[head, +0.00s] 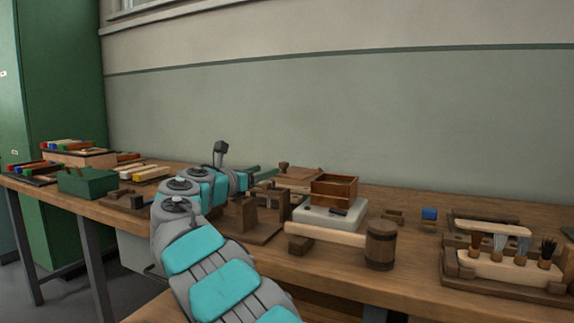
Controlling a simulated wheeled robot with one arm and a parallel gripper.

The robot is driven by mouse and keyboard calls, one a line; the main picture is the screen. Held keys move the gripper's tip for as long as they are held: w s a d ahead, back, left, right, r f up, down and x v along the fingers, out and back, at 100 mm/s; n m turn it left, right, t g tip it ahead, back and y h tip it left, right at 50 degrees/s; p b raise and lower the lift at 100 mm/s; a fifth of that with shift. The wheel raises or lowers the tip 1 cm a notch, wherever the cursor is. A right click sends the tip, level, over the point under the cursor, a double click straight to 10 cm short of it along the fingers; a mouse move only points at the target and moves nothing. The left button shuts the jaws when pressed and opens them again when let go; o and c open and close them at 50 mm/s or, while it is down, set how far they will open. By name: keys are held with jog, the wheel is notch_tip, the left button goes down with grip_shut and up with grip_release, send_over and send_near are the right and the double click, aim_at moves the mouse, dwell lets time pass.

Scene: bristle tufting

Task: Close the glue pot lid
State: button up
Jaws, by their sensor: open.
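My arm reaches over the bench, and my gripper (262,171) is at its far end, small and partly hidden by my wrist. It is open, with nothing visible between its fingers. Just right of it is a flat brown wooden piece with a small knob (283,167), possibly the glue pot lid. I cannot tell its angle or whether it touches my gripper. An open-topped brown wooden box (335,189) stands to its right. I cannot make out the glue pot for certain; my arm and the wooden stands may hide part of it.
The box stands on a pale grey block (322,217). A barrel-shaped wooden piece (380,246) is at the front edge. Upright wooden stands (248,218) are close to my wrist. A brush rack (505,268) is at right, a green box (86,182) at left. A wall closes the back.

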aim_at(281, 165)
jog(key=x, duration=0.5)
jog(key=shift+w+d, duration=0.15)
jog(key=shift+w, duration=0.1)
jog(key=shift+x, duration=1.2)
jog(key=shift+r, duration=0.1)
grip_shut()
dwell(0.4)
